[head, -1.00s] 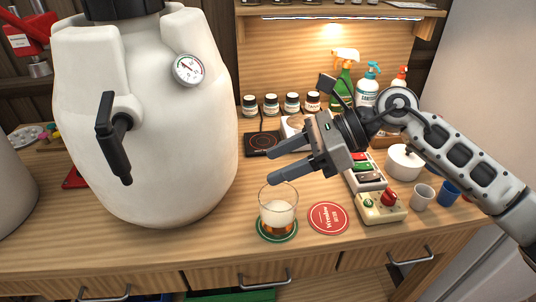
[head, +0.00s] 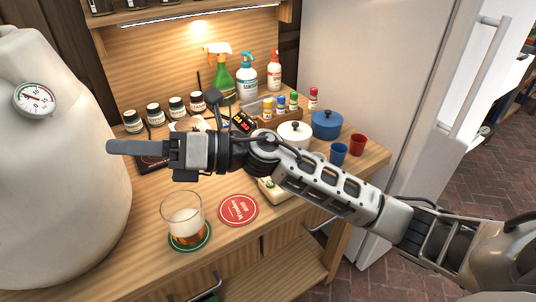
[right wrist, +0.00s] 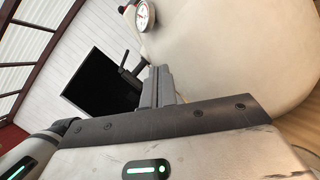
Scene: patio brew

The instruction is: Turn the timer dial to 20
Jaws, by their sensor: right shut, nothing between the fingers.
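A cream box (head: 272,191) on the counter is mostly covered by my right arm; no red knob shows on it now. A dark unit with lit red characters (head: 243,122) stands behind my right wrist, partly hidden. I cannot tell which one carries the timer dial, and no dial setting is readable. My right gripper (head: 118,146) is shut and empty, held above the counter and pointing left toward the big white vessel (head: 55,170). Its closed fingers also show in the right wrist view (right wrist: 158,86), in front of the vessel. My left gripper is out of view.
A glass of beer (head: 183,218) stands on a green coaster, with a red coaster (head: 239,210) beside it. Small jars (head: 155,114), spray bottles (head: 222,80), a white pot (head: 295,133), a blue pot (head: 327,124) and cups (head: 339,153) crowd the counter's back and right.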

